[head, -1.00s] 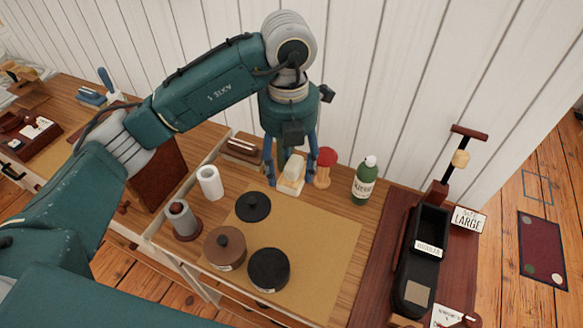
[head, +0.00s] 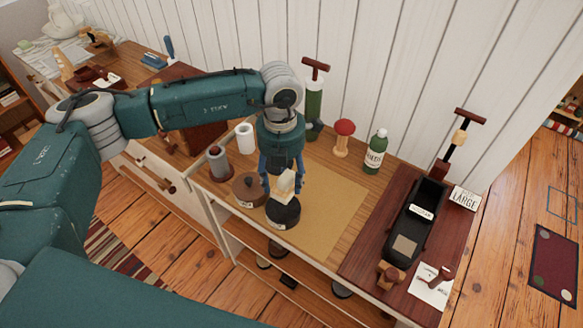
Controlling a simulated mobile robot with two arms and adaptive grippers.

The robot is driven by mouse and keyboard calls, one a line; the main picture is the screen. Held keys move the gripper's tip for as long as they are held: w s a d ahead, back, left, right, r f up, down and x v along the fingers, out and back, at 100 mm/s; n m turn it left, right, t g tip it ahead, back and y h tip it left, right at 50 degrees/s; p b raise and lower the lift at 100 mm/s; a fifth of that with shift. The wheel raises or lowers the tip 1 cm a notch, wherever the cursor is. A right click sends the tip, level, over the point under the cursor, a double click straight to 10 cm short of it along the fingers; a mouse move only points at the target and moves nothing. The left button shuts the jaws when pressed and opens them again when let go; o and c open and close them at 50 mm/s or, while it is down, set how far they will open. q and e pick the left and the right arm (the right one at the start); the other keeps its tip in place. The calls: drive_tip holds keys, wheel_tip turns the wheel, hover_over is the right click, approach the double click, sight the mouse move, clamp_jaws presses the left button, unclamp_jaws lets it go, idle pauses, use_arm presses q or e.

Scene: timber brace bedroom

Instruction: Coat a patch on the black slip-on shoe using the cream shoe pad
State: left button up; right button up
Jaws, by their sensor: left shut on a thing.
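The black slip-on shoe (head: 428,199) lies on the dark board at the right in the head view. A small label sits on it, and a tan square patch (head: 405,246) shows near its front end. My left gripper (head: 283,185) is shut on the cream shoe pad (head: 286,184), pointing down. The pad is over the back part of the round black tin (head: 284,216); I cannot tell whether it touches the tin. The gripper and pad hide part of the tin's top. My right gripper is out of view.
A brown lidded tin (head: 247,190) stands just left of the black tin.

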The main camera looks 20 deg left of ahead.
sight(278, 189)
use_arm(q)
drive_tip(key=shift+s+a+f, duration=0.2)
drive_tip(key=shift+s+a, duration=0.1)
drive_tip(key=shift+s, duration=0.1)
drive_tip(key=shift+s+a+f, duration=0.1)
drive_tip(key=shift+f, duration=0.2)
drive_tip(key=f, duration=0.1)
drive_tip(key=w+f+b, duration=0.1)
drive_tip(key=f, duration=0.1)
drive_tip(key=shift+a, duration=0.2)
drive_tip(key=shift+f+b, duration=0.3)
drive_tip(key=shift+f, duration=0.15)
drive_tip(key=shift+s+f, duration=0.15)
drive_tip(key=shift+f, duration=0.25)
drive_tip(key=shift+f+b, duration=0.55)
drive_tip(key=shift+f, duration=0.3)
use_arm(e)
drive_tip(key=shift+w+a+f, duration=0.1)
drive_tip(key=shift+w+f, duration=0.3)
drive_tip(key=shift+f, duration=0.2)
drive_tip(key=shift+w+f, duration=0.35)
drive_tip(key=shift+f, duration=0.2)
use_arm(q)
drive_tip(key=shift+f, duration=0.25)
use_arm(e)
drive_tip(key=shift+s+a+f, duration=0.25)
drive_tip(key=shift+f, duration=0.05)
